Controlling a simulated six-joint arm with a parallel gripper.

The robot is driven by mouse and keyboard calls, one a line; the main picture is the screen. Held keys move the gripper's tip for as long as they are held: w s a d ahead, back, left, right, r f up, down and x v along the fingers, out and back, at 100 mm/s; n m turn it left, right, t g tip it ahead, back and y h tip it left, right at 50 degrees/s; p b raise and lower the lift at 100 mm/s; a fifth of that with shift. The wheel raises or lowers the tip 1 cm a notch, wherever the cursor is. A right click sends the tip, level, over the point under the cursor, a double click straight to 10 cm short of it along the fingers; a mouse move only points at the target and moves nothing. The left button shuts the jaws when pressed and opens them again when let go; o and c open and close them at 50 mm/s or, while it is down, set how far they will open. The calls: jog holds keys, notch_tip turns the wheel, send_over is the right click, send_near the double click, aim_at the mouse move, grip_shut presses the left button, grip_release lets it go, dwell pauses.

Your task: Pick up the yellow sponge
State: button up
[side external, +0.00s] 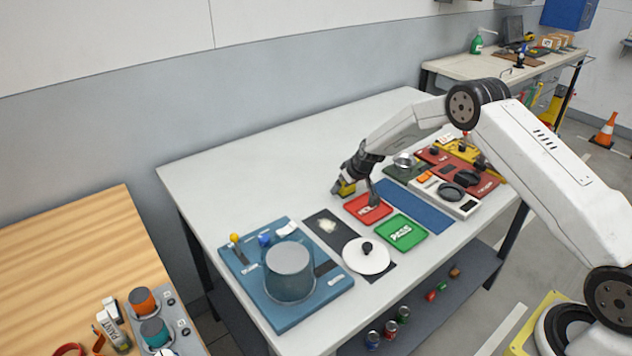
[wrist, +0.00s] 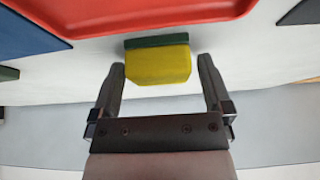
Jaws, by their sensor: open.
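The yellow sponge (wrist: 158,66) has a dark green layer along one side. In the wrist view it lies on the white table between my gripper's two fingers, a little beyond their tips, with a gap on each side. My gripper (wrist: 160,75) is open and empty. In the side external view the sponge (side external: 347,188) shows small beside my gripper (side external: 355,188), low over the table behind the red tray. My fingers partly cover it there, and I cannot tell whether they touch it.
The red tray (side external: 367,209) lies close to the sponge. A green tray (side external: 401,233), a blue mat (side external: 415,206) and a blue board with a grey cylinder (side external: 289,270) are nearby. A white lid (side external: 366,256) lies in front. The table's back left (side external: 260,165) is clear.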

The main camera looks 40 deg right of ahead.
jog(key=c, duration=1.1)
jog(key=shift+r, duration=0.1)
jog(key=shift+r, duration=0.7)
jog(key=shift+s+a+r, duration=0.35)
jog(key=shift+s+r, duration=1.55)
jog(key=shift+s, duration=0.4)
jog(key=shift+s+a+r, duration=0.4)
jog(key=shift+s+r, duration=1.5)
jog(key=shift+s, duration=0.45)
jog(key=shift+s+a+r, duration=0.35)
jog(key=shift+s+r, duration=1.55)
jog(key=shift+s, duration=0.4)
jog(key=o, duration=0.6)
jog(key=c, duration=0.5)
